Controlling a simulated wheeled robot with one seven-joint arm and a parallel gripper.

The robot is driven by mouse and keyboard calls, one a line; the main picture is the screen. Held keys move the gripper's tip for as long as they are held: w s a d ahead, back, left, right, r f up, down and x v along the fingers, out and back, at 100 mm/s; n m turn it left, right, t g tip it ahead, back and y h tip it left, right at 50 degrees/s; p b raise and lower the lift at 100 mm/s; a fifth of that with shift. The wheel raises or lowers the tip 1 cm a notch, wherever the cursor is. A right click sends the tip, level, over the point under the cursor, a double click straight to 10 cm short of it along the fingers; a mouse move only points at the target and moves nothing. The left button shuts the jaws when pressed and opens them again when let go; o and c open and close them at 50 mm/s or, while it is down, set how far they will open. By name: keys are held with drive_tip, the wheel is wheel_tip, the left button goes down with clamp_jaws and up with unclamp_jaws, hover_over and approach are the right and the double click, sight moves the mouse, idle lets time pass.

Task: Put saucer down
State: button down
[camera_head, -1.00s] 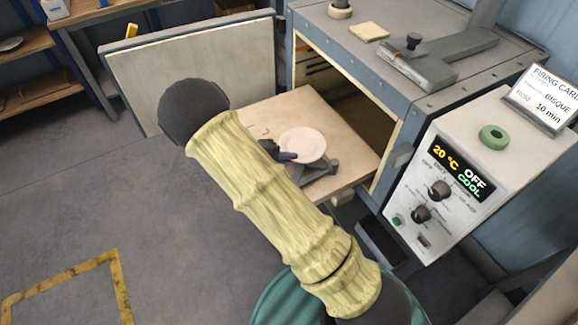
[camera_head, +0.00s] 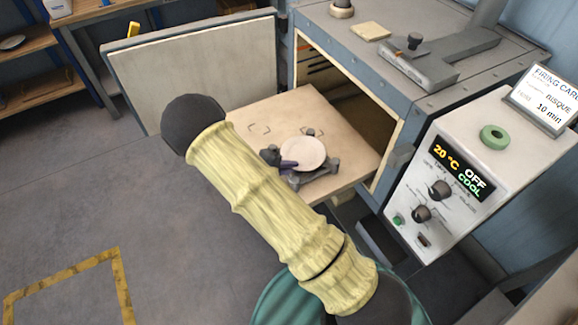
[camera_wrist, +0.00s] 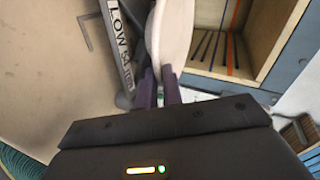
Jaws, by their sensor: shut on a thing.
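The saucer (camera_head: 303,153) is a pale round dish over the kiln shelf in the head view. My gripper (camera_head: 288,164), with purple fingertips, is at its left lower edge, partly hidden by my yellow-sleeved arm. In the wrist view the saucer (camera_wrist: 170,35) shows as a pale curved dish ahead of the fingers. My gripper (camera_wrist: 160,88) is shut on the saucer's rim. A grey stand (camera_head: 322,171) shows beneath the saucer. I cannot tell whether the saucer touches it.
The pale shelf (camera_head: 262,115) extends from the open kiln (camera_head: 345,90), with marked corners and bare room left of the saucer. The kiln door (camera_head: 190,70) stands open at left. The control box (camera_head: 440,185) is at right. A bar marked "LOW" (camera_wrist: 118,40) lies beside the saucer.

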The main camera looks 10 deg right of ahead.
drive_tip(key=c, duration=1.5)
unclamp_jaws()
drive_tip(key=shift+f, duration=0.1)
drive_tip(key=shift+c, duration=0.2)
drive_tip(key=b+v, duration=0.1)
drive_tip(key=v, duration=1.1)
drive_tip(key=shift+b, duration=0.3)
drive_tip(key=shift+s, duration=0.1)
